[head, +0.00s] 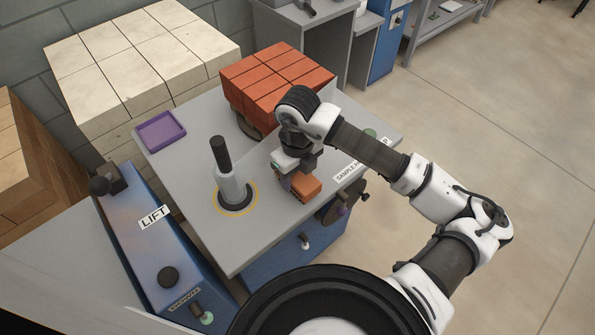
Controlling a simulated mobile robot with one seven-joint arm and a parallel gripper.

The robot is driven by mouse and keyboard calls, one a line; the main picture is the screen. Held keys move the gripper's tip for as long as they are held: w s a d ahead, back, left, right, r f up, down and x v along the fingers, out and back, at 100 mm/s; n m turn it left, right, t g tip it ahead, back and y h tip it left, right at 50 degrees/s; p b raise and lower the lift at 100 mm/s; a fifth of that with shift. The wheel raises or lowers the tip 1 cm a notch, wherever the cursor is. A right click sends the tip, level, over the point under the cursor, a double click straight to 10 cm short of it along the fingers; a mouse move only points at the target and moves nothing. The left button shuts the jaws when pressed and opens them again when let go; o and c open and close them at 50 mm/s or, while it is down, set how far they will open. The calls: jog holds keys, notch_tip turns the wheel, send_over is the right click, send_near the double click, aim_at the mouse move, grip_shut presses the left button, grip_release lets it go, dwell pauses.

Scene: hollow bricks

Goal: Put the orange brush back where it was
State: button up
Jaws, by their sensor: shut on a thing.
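My gripper (291,180) points down over the right part of the grey table (205,222). It is shut on an orange, block-shaped thing (305,187), which I take to be the orange brush. No bristles can be made out. The orange thing is at or just above the tabletop, near the front right edge; I cannot tell whether it touches. The jaws and wrist hide part of it.
A stack of red bricks (277,84) stands behind my gripper. A grey cylinder with a black handle (231,183) stands on a yellow ring to the left. A purple tray (160,131) lies at the back left. Pale blocks (143,62) are piled behind the table.

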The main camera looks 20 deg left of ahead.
aim_at(297, 174)
jog(key=shift+f+b, duration=0.3)
jog(key=shift+b, duration=0.05)
jog(key=o, duration=0.9)
jog(key=shift+r, duration=0.1)
jog(key=shift+o, duration=0.2)
jog(key=shift+r, duration=0.15)
notch_tip(297, 174, up, 12)
jog(key=b, duration=0.2)
